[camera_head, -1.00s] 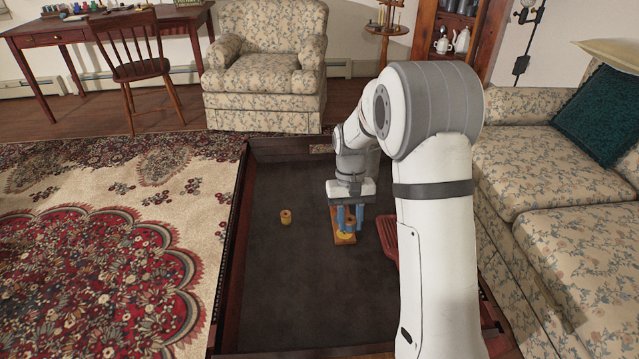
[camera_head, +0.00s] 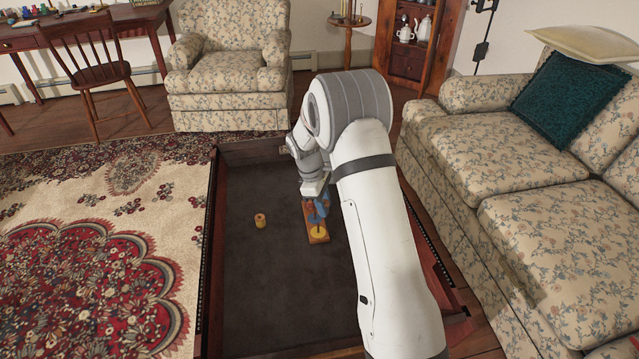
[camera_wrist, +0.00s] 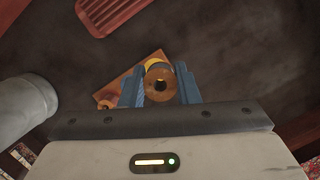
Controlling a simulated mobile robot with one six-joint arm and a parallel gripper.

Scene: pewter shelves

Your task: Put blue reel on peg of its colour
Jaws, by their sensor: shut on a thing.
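My gripper (camera_head: 317,207) has blue fingers and is shut on a reel (camera_wrist: 150,92), which shows a brown wooden end with a dark centre hole in the wrist view. I take it to be the blue reel; the fingers hide most of its side. The gripper is over a small wooden peg board (camera_head: 309,222). A yellow disc (camera_head: 318,233) with a thin peg marks the board's near end. The far part of the board is hidden behind the gripper, so I cannot tell the colour there or the height of the reel above it.
A raised wooden wall (camera_head: 211,240) borders the tray. A red slatted piece (camera_wrist: 112,14) shows in the wrist view. The tray's near left area is clear.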

